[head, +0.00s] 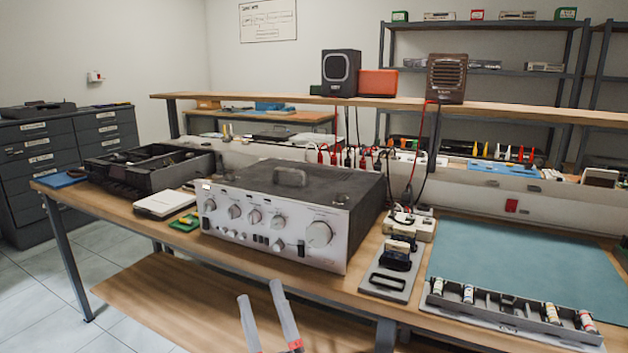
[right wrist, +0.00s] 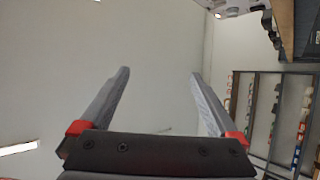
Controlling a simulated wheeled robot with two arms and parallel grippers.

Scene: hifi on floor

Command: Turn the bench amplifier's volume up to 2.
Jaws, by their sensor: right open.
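The bench amplifier (head: 290,215) stands on the wooden workbench, with a silver front panel and a dark top. A large round knob (head: 319,234) sits at the right of its panel; the volume marks are too small to read. Several smaller knobs (head: 235,211) sit in a row to its left. My right gripper (head: 258,291) is in front of and below the amplifier, apart from it, with its two fingers spread and nothing between them. In the right wrist view the open fingers (right wrist: 158,72) point at bare wall. My left gripper is not in view.
A black open case (head: 150,166) and a white box (head: 163,203) are left of the amplifier. A grey tray (head: 388,282) with dark parts is to its right, beside a teal mat (head: 530,262) and a parts rack (head: 510,318). The bench's front edge lies between my gripper and the panel.

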